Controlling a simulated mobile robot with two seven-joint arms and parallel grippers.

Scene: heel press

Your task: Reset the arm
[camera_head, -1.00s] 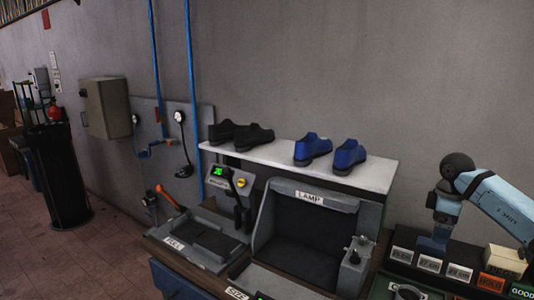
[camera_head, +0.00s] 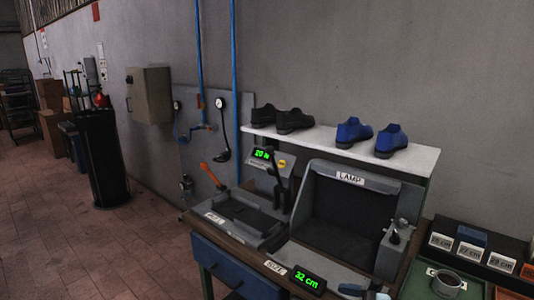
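Neither of my grippers nor either arm shows in this view. The press bench stands at the middle and right, with a LAMP box (camera_head: 342,222) that has a dark open front. Left of it is a grey unit (camera_head: 231,222) with a dark top. A red-handled lever (camera_head: 213,176) is beside that unit, and a black lever (camera_head: 279,187) stands by the green "20 N" display (camera_head: 263,154). A blue block (camera_head: 472,236) sits in the dark rack (camera_head: 506,245) behind its size labels.
Black shoes (camera_head: 282,119) and blue shoes (camera_head: 371,136) stand on the white shelf (camera_head: 330,146). A "32 cm" display (camera_head: 308,278) and a round cup (camera_head: 447,283) are near the front. A black bin (camera_head: 102,157) stands left. The tiled floor there is clear.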

